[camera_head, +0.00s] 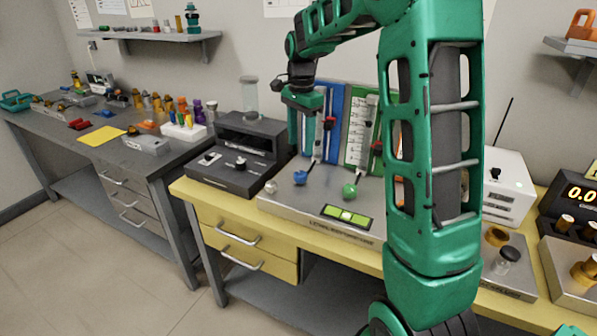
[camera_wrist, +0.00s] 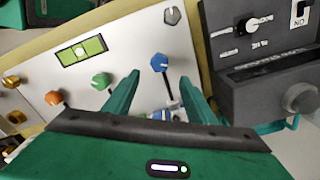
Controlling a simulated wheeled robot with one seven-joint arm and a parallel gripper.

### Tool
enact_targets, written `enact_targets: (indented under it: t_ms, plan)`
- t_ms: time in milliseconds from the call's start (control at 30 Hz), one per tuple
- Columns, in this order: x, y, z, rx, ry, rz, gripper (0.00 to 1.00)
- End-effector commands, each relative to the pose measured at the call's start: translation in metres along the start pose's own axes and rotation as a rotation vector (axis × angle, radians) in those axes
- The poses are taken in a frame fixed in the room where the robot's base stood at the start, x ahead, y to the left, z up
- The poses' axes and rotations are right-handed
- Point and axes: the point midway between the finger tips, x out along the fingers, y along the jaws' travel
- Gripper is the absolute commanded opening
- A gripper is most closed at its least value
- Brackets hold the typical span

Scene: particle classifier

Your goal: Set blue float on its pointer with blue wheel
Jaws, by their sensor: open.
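The blue wheel (camera_head: 300,177) sits on the sloped top of a grey console (camera_head: 300,200), in front of a blue scale panel (camera_head: 334,103). It also shows in the wrist view (camera_wrist: 159,61), beyond my fingertips. A red pointer (camera_head: 329,124) is on the blue panel. The blue float cannot be made out; my gripper partly covers the tube in front of that panel. My gripper (camera_head: 301,140) is open above and behind the blue wheel. In the wrist view its fingers (camera_wrist: 160,88) are spread with the wheel beyond the gap, not between them.
A green wheel (camera_head: 349,190) and an orange wheel (camera_wrist: 53,97) stand beside the blue one. A green level (camera_head: 347,216) lies at the console's front. A dark box (camera_head: 238,157) stands close on the left. My arm hides part of the console's right side.

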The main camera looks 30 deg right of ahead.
Motion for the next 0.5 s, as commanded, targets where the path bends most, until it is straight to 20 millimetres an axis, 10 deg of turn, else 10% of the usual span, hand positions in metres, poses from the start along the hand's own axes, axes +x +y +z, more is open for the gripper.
enact_targets:
  t_ms: [500]
  plan:
    - [0.078, 0.001, -0.001, 0.003, -0.001, 0.004, 0.51]
